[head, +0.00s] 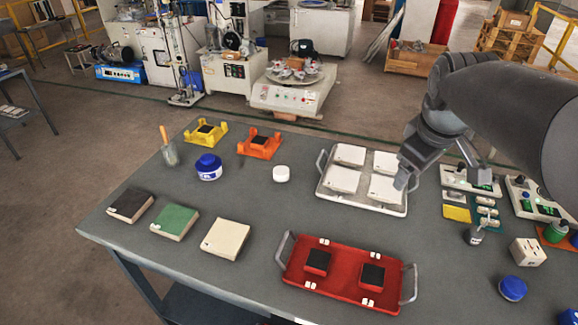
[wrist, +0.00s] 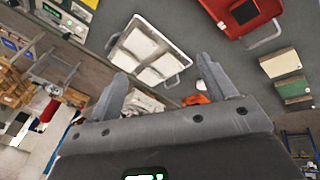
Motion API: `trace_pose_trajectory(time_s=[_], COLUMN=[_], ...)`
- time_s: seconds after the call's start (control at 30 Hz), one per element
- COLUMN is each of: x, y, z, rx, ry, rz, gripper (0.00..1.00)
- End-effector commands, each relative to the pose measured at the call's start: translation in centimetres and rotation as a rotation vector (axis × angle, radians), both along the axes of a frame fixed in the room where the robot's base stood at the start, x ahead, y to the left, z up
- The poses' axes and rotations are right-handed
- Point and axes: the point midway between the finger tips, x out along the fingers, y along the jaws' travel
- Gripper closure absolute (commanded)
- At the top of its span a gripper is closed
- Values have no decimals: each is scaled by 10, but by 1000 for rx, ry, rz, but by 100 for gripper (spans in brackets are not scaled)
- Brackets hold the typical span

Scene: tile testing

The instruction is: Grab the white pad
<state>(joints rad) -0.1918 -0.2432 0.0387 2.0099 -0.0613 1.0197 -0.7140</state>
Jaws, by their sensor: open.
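Several square white pads lie in a white tray (head: 361,209); the front right pad (head: 385,190) is closest to my gripper. My gripper (head: 443,176) is open and empty, above the tray's right side, with one finger overlapping the front right pad in the head view. I cannot tell its exact height. In the wrist view the tray (wrist: 113,40) and its pads lie beyond my open fingers (wrist: 162,68). A cream square block (head: 226,239) and a short white round piece (head: 280,174) also stand on the table. I cannot tell which one is the white pad.
A red tray (head: 340,282) with two black pads stands at the front. Green (head: 174,222) and dark (head: 130,205) blocks lie left. Yellow (head: 190,135) and orange (head: 251,150) holders and a blue jar (head: 208,168) stand behind. Small devices and bottles crowd the right.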

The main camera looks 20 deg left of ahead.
Motion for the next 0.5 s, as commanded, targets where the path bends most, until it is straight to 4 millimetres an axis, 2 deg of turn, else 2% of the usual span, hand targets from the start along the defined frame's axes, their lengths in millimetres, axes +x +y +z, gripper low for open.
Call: trace_pose_trajectory(time_s=[0.03,0.27,0.5], x=[17,80,135], y=[14,73,146], z=[0,-7,-33], rx=[-28,-153,-267], ry=[12,55,91], rz=[81,457,850], gripper=[24,24,24])
